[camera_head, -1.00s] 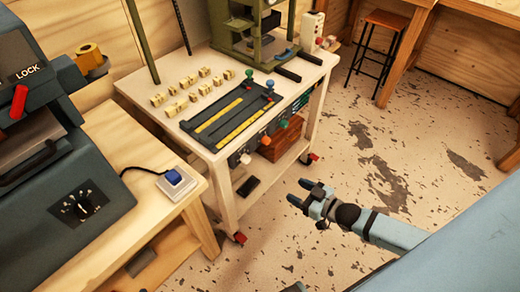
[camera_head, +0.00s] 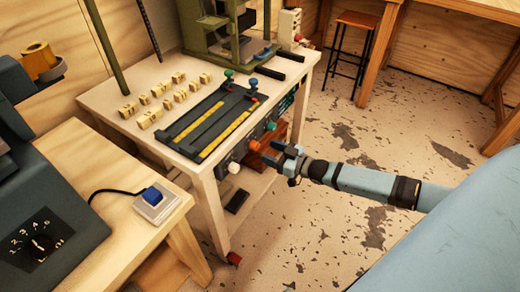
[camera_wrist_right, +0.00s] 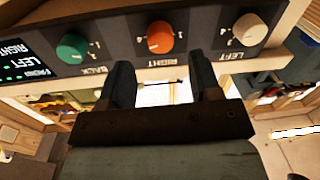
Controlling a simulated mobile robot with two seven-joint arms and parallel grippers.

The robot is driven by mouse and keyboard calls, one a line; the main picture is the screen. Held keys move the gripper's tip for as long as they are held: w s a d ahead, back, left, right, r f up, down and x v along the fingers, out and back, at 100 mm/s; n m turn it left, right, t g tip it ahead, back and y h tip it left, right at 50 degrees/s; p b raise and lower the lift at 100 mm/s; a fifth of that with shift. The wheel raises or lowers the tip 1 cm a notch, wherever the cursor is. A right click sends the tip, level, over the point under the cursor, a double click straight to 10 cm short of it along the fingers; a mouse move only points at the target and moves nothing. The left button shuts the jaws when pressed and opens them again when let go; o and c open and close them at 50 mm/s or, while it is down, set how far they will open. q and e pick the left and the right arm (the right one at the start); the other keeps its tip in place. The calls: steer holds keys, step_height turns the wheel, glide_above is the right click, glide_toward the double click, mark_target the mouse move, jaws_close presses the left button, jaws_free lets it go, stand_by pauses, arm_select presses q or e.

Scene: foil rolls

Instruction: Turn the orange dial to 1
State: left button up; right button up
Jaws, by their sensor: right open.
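The orange dial (camera_wrist_right: 160,37) is on the dark front panel in the wrist view, between a green dial (camera_wrist_right: 72,47) and a white dial (camera_wrist_right: 249,29). The panel appears upside down there. In the head view the orange dial (camera_head: 254,146) is on the white cart's front. My right gripper (camera_head: 280,156) is close in front of it, open and empty. In the wrist view my right gripper (camera_wrist_right: 161,76) has its two fingers apart, just below the orange dial and not around it. The numbers by the dial are too small to read. My left gripper is out of view.
The white cart (camera_head: 205,160) carries a slotted black plate (camera_head: 187,126), several small yellow blocks (camera_head: 149,118) and a green press frame (camera_head: 185,22). A blue switch (camera_head: 152,196) is on the wooden bench at left. A stool (camera_head: 358,50) stands at the back; open floor lies right.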

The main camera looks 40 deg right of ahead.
mark_target(258, 147)
steer(key=shift+x, duration=2.2)
steer(key=shift+c, duration=0.3)
steer(key=c, duration=0.9)
